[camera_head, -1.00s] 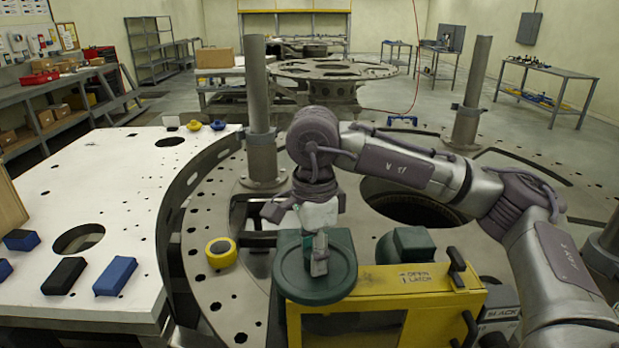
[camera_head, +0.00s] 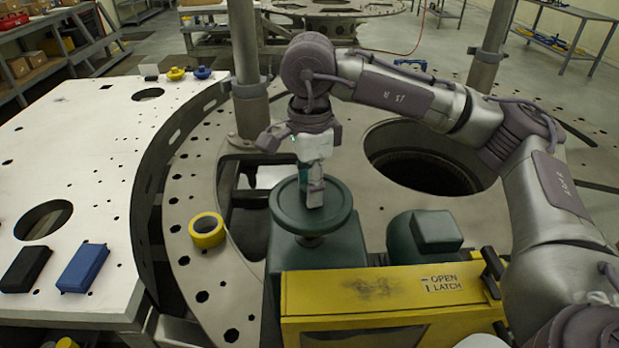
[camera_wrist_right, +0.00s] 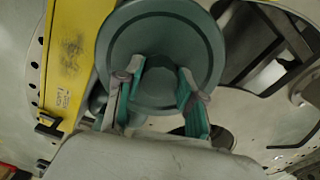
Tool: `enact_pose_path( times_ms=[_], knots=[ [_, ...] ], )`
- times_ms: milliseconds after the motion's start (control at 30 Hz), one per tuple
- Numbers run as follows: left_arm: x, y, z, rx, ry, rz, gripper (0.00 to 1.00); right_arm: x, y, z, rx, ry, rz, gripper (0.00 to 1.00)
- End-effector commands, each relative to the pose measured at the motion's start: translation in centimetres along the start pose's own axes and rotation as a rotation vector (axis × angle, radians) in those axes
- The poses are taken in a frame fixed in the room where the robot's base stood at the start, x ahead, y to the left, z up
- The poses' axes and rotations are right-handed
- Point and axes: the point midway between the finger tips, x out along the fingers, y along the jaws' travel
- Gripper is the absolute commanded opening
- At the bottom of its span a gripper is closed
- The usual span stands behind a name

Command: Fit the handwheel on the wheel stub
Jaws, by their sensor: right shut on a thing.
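The green round handwheel (camera_head: 288,213) is held level above the green housing (camera_head: 318,256) in the head view. My right gripper (camera_head: 314,198) points down and is shut on the middle of the wheel. In the right wrist view the wheel (camera_wrist_right: 160,30) faces the camera, with both fingertips (camera_wrist_right: 157,82) at its centre. A short round piece (camera_head: 308,241) shows under the wheel, at the housing top. I cannot tell whether it is the wheel's hub or the stub, nor whether the two touch. My left gripper is not in view.
A yellow box (camera_head: 385,292) marked OPEN LATCH stands in front, beside a green motor-like block (camera_head: 424,236). A yellow tape roll (camera_head: 207,230) lies on the ring plate. A post (camera_head: 247,75) rises behind the wheel. A large round opening (camera_head: 425,160) lies to the right.

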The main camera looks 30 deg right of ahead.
Motion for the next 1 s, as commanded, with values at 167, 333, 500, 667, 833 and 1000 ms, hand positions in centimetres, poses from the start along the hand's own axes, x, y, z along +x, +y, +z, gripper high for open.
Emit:
enact_pose_path(
  times_ms=[167,333,500,667,833,1000],
  knots=[
    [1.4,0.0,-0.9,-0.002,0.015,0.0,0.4,2.1,0.0,0.0,0.0,0.0,-0.001,0.0],
    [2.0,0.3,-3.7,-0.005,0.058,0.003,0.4,3.4,-0.1,0.0,0.0,-0.001,-0.002,0.0],
    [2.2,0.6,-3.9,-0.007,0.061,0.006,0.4,3.8,-0.1,0.0,0.0,0.0,-0.003,0.0],
    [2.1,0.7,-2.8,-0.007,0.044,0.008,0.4,3.8,-0.1,0.0,0.0,-0.001,-0.003,0.0],
    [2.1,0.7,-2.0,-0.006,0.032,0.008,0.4,3.8,-0.1,0.0,0.0,-0.001,-0.002,0.0],
    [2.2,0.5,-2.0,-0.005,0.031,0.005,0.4,3.8,-0.1,0.0,0.0,-0.001,-0.002,0.0]
  ],
)
